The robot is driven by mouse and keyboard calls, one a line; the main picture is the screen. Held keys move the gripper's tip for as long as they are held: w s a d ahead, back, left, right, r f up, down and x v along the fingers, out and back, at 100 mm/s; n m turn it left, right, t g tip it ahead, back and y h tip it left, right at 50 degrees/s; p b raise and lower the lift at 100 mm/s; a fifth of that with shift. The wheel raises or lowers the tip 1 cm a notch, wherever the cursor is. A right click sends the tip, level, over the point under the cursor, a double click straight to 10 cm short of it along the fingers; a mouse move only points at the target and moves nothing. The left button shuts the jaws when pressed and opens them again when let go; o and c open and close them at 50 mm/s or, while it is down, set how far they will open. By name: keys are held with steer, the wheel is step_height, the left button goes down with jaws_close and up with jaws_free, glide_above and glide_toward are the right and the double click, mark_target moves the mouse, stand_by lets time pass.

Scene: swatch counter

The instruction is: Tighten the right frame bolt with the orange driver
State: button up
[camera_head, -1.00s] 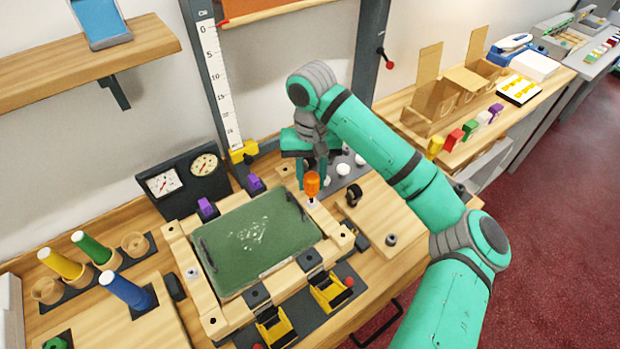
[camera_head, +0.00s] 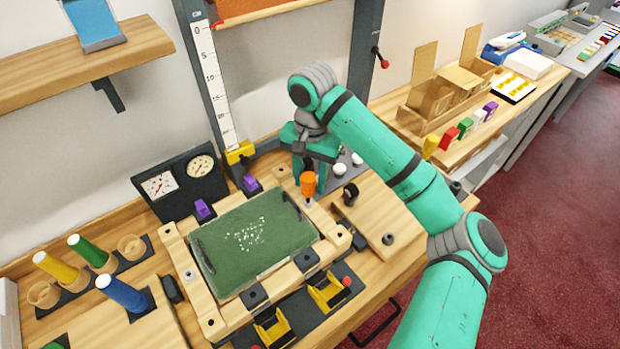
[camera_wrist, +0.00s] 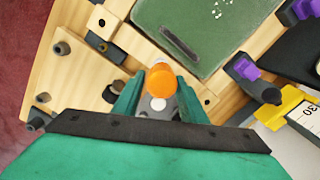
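The orange driver (camera_head: 308,183) stands upright on the right side of the wooden frame (camera_head: 325,250), with its tip down at the right frame bolt. The bolt itself is hidden under it. The frame surrounds a green panel (camera_head: 255,235). The left frame bolt (camera_head: 189,275) shows on the opposite side.
Purple clamps (camera_head: 203,208) sit at the frame's back edge and yellow clamps (camera_head: 328,292) at its front. A black knob (camera_head: 350,193) stands right of the driver on a wooden board (camera_head: 385,222). Dark gauges (camera_head: 180,180) stand at back left. White balls lie behind my gripper.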

steer(key=n, duration=0.3)
steer(key=shift+a, duration=0.2)
steer(key=n, duration=0.5)
steer(key=shift+s+a, duration=0.1)
steer(key=shift+a, duration=0.1)
steer(key=n, duration=0.7)
steer(key=shift+a+h, duration=0.3)
steer(key=c, duration=0.9)
steer(key=shift+o, duration=0.2)
steer(key=m, duration=0.4)
steer(key=shift+d, duration=0.25)
steer(key=m, duration=0.3)
steer(key=shift+d+m, duration=0.15)
steer(key=shift+m, duration=0.25)
steer(key=m, duration=0.7)
steer(key=shift+d, duration=0.35)
